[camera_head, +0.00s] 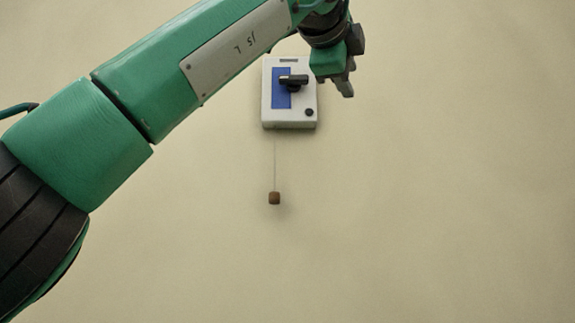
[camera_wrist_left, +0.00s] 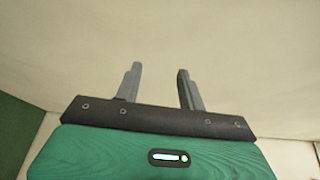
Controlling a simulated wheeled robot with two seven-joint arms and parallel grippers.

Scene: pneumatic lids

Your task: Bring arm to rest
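My left arm reaches in from the left in the head view. Its gripper (camera_head: 346,84) hangs to the right of a white wall box and points down. In the left wrist view the two grey fingers of the left gripper (camera_wrist_left: 158,78) stand apart with nothing between them. Only pale wall shows beyond the fingers. The right gripper is in neither view.
The white box (camera_head: 301,114) has a blue panel (camera_head: 278,101), a black knob (camera_head: 292,82) and a small dark button (camera_head: 309,112). A brown weight (camera_head: 274,198) hangs below it on a thin cord. The area on the right is clear.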

